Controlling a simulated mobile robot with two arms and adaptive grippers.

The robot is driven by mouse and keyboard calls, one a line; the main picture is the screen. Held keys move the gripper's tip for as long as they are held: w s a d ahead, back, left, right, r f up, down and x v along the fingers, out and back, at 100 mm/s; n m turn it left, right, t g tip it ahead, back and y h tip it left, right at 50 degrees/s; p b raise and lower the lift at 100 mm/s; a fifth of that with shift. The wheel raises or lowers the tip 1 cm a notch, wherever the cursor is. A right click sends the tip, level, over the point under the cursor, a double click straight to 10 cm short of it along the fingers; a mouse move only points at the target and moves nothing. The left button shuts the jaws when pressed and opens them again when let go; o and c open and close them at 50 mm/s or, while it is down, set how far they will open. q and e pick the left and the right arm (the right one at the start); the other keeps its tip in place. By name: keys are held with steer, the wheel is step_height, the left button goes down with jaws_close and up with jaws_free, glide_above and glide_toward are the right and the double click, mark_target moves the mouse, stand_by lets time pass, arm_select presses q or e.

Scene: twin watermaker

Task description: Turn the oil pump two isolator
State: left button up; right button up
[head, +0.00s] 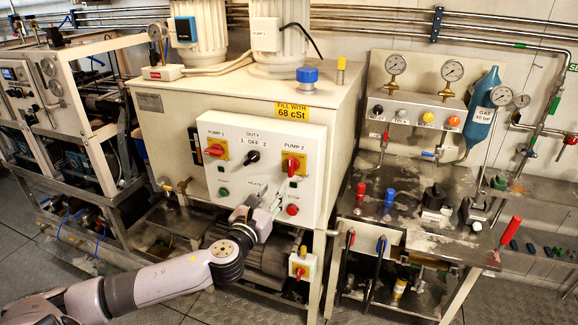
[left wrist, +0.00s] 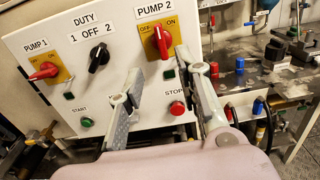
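The pump 2 isolator (head: 292,165) is a red rotary handle on a yellow plate, at the upper right of a white control box. In the left wrist view the isolator (left wrist: 160,40) lies ahead of the fingers, its handle near upright with its top leaning slightly left. "OFF" and "ON" show on its plate. My left gripper (head: 272,197) is in front of the box, below the isolator. In the left wrist view its fingers (left wrist: 162,78) are spread with nothing between them. They look apart from the handle. My right gripper is in neither view.
The pump 1 isolator (head: 215,150) and a black duty selector (head: 252,156) sit left on the same box (head: 235,130). A red stop button (head: 292,210) is close beside my fingers. A steel bench (head: 400,215) with valves and levers stands to the right.

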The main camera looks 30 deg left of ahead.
mark_target(290, 167)
arm_select(q)
steer(key=p+x, duration=0.2)
steer(key=x, duration=0.9)
steer(key=shift+w, duration=0.9)
steer(key=shift+w+a, duration=0.15)
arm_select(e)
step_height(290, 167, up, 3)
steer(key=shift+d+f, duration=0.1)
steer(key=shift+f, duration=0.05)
arm_select(q)
steer(key=shift+c, duration=0.4)
jaws_close()
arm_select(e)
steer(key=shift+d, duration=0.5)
